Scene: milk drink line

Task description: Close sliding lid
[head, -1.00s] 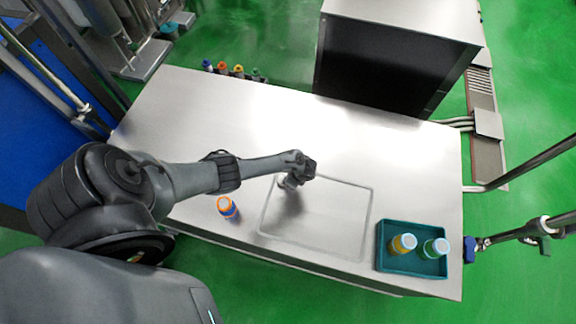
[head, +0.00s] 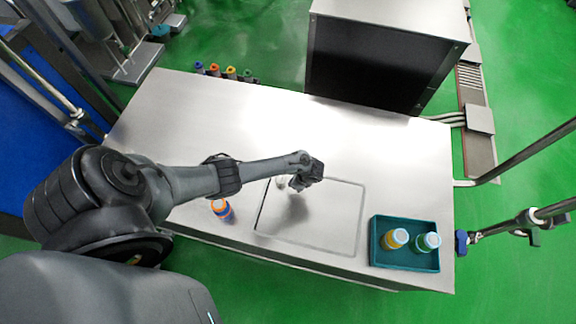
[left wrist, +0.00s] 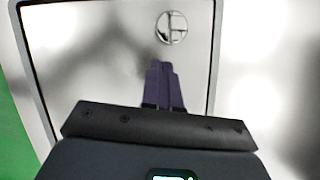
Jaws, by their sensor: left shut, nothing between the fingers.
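The lid (head: 325,215) is a flat metal rectangular panel set in the tabletop, and a dark thin line shows along its left edge in the head view. In the left wrist view the lid (left wrist: 100,60) fills much of the frame, with a round recessed pull (left wrist: 171,27) and a dark line at its left edge. My left gripper (head: 300,184) is over the lid's upper left part. Its fingers (left wrist: 163,88) are together and empty, pointing down near the pull; I cannot tell whether they touch the lid. My right gripper is not in view.
A teal tray (head: 405,262) with two bottles stands at the right. The tabletop's middle is clear.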

